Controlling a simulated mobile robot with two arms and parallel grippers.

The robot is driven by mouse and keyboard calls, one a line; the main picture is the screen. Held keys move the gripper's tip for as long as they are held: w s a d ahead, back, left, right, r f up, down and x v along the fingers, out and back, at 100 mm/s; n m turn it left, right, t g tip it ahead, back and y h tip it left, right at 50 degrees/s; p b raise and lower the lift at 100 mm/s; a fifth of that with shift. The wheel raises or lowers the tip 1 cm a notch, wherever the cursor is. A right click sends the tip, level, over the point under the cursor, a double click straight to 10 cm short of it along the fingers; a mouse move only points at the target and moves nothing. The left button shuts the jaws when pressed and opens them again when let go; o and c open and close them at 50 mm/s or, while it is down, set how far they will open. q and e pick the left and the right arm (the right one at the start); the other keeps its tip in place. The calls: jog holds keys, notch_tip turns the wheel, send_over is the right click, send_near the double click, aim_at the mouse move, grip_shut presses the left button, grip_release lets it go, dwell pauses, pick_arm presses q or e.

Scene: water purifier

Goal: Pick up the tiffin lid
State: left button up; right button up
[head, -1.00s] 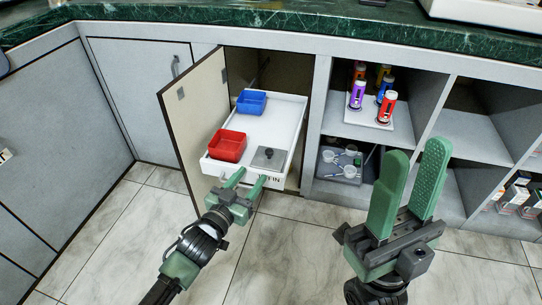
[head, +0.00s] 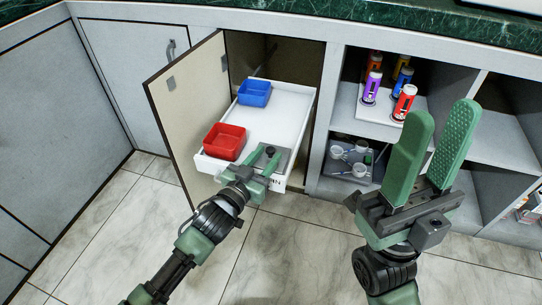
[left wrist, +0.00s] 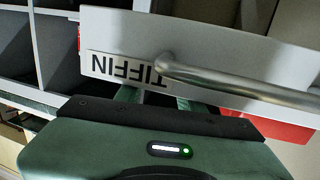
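The tiffin lid (head: 283,156) is a flat grey square with a dark knob (head: 270,149). It lies at the front right corner of the pulled-out white drawer (head: 290,110). My left gripper (head: 267,157) reaches over the drawer front. Its two green fingers are apart, one on each side of the knob in the head view; I cannot tell whether they touch it. In the left wrist view the drawer front with its TIFFIN label (left wrist: 125,69) hides the fingertips and the lid. My right gripper (head: 442,120) is open and empty, to the right in front of the shelves.
A red box (head: 225,142) stands left of the lid and a blue box (head: 254,93) further back in the drawer. The drawer's metal handle (left wrist: 230,85) is close to my left gripper. An open cabinet door (head: 188,110) stands left. Shelves with bottles (head: 404,103) are right.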

pick_arm(q)
grip_shut()
